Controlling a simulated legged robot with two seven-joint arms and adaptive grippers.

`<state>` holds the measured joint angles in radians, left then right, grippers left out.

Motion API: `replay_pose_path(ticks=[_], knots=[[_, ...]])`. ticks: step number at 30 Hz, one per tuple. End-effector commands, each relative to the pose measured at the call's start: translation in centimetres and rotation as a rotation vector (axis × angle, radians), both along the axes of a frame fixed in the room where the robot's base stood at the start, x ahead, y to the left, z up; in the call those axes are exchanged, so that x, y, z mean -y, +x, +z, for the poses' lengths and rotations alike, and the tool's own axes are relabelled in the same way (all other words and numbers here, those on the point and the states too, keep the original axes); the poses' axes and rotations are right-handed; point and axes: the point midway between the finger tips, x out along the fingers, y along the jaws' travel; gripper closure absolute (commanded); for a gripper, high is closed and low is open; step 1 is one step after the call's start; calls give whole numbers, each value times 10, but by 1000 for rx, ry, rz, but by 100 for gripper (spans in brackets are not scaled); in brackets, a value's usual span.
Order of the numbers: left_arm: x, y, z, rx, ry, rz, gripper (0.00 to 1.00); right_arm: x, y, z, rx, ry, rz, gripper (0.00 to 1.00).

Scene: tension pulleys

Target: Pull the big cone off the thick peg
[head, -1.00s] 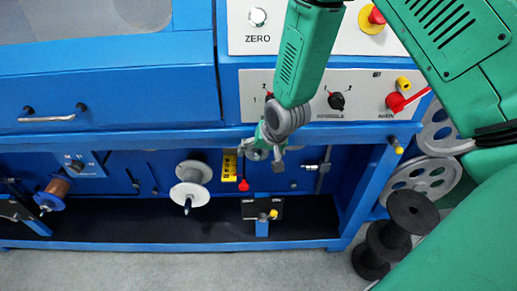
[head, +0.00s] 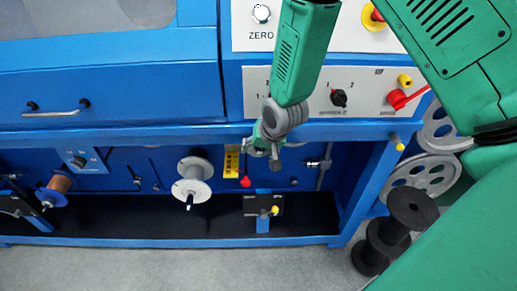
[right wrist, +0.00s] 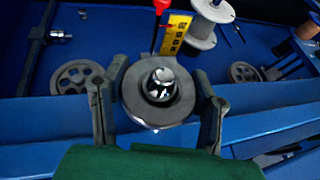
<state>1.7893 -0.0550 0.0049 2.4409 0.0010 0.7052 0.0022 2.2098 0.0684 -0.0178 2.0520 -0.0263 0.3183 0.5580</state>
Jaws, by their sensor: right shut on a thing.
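The big cone (right wrist: 135,95) shows in the right wrist view as a grey round body with a wide rim, seen end-on. A bright, rounded metal end (right wrist: 160,84) shows in its middle. I cannot tell for sure that this is the thick peg, or how deep it sits. My right gripper (right wrist: 158,108) is shut on the cone, with one finger on each side of it. In the head view, my right gripper (head: 264,154) points down in front of the blue machine and mostly hides the cone. My left gripper is not in view.
A white-flanged spool (head: 193,172) sits left of the gripper, with a yellow label (head: 231,160) and red knob (head: 246,182) between. The blue machine ledge (head: 180,135) runs behind the arm. Black spools (head: 388,238) stand on the floor at right.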

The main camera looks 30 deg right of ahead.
Motion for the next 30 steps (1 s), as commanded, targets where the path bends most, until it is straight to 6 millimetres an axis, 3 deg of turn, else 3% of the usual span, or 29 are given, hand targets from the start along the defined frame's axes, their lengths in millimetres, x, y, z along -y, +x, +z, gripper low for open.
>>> replay_pose_path(ticks=[30], knots=[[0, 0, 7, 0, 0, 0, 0, -11, -20, -1, -5, 1, 2, 80]])
